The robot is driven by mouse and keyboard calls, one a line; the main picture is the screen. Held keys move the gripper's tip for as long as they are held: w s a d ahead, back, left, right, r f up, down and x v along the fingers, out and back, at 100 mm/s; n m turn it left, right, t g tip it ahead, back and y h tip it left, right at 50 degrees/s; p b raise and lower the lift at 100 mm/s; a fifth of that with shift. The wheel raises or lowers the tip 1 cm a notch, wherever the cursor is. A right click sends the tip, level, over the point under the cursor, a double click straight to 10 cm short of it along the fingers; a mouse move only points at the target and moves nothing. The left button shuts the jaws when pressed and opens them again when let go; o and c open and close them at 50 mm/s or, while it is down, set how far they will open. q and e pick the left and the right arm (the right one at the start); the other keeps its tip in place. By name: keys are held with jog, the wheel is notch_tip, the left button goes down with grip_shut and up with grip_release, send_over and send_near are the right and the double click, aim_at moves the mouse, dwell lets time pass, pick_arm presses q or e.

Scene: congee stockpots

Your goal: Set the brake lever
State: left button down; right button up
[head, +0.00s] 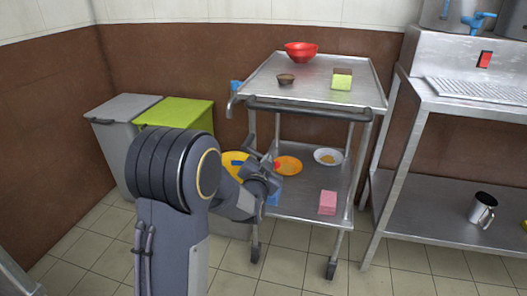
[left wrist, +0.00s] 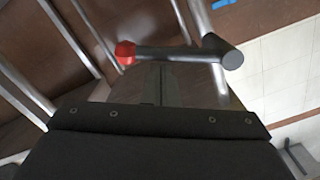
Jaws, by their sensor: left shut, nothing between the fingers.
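The brake lever is a grey bar (left wrist: 185,58) with a red end (left wrist: 126,53) and a thick rounded joint at its other end. It lies across the upper middle of the left wrist view. In the head view only its small red tip (head: 277,164) shows clearly, beside the steel cart (head: 322,75). My left gripper (head: 268,173) is at the cart's left side, close to the red tip. Its fingers (left wrist: 161,75) are shut and empty, with their tips right at the bar; I cannot tell whether they touch it. My right gripper is not in view.
The cart's top holds a red bowl (head: 301,52), a small dark bowl (head: 286,79) and a green-and-dark box (head: 342,79). Plates and a pink block (head: 328,203) are on its lower shelf. Grey (head: 118,115) and green (head: 180,114) bins stand left. A steel table (head: 470,100) stands right.

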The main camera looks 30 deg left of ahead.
pick_arm(q)
jog(key=f+m, duration=0.1)
jog(key=a+f+m+b, duration=0.1)
jog(key=m, duration=0.1)
jog(key=a+f+m+b, duration=0.1)
jog(key=m, duration=0.1)
jog(key=shift+s+f, duration=0.25)
jog(key=shift+f, duration=0.1)
dwell(0.7)
